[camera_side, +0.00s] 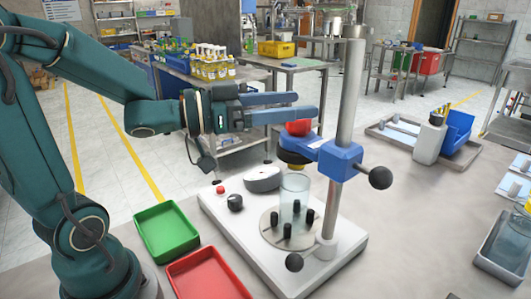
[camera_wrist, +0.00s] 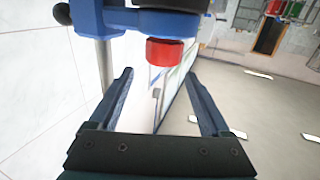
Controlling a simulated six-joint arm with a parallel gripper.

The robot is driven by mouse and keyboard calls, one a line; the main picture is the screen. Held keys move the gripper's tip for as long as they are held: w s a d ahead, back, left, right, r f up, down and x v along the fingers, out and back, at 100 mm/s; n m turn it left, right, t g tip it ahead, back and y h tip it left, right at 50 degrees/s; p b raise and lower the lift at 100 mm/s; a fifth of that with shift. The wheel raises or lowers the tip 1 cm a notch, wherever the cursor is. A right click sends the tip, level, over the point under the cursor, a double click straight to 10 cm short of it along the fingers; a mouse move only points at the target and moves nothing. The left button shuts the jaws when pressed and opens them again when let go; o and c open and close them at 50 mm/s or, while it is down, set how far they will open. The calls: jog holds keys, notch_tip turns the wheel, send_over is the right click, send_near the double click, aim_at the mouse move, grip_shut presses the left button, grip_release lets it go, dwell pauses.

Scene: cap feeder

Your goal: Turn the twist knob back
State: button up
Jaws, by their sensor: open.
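A red round knob (camera_side: 298,127) sits on top of the blue head (camera_side: 342,161) of the stand. In the wrist view, which looks turned over, the red knob (camera_wrist: 165,52) shows beyond the fingertips, roughly centred between them. My gripper (camera_side: 306,104) is open and empty. Its blue fingers reach level to the right, just above the red knob in the side view. The open fingers also show in the wrist view (camera_wrist: 159,76), with no contact visible. A black knob (camera_side: 235,203) stands on the white base (camera_side: 250,240). I cannot tell which one is the twist knob.
A steel column (camera_side: 350,90) rises right of the fingers, with a black ball handle (camera_side: 380,178). A clear cylinder (camera_side: 295,188) and black pegs stand on the round plate below. Green (camera_side: 167,232) and red (camera_side: 208,275) trays lie left of the base.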

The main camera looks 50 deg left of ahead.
aim_at(288, 134)
notch_tip(288, 134, down, 3)
jog(key=shift+w+f, duration=0.1)
jog(key=shift+x, duration=2.5)
grip_shut()
jog(key=shift+a+n+t+y, duration=0.15)
jog(key=shift+n+t+y, duration=0.15)
jog(key=shift+n+y, duration=0.35)
jog(key=n+y, duration=0.1)
jog(key=y, duration=0.1)
jog(key=n+y, duration=0.1)
jog(key=y, duration=0.1)
jog(key=a+n+y, duration=0.1)
jog(key=n+y, duration=0.1)
jog(key=shift+w+t+y, duration=0.1)
jog(key=shift+t+y, duration=0.25)
jog(key=shift+t, duration=0.05)
jog(key=shift+a+n+g+y, duration=0.15)
jog(key=shift+n+y, duration=0.45)
jog(key=shift+y, duration=0.35)
jog(key=shift+a+n+g+y, duration=0.2)
jog(key=shift+n+y, duration=0.35)
jog(key=shift+y, duration=0.4)
jog(key=shift+a+y, duration=0.1)
jog(key=shift+y, duration=0.2)
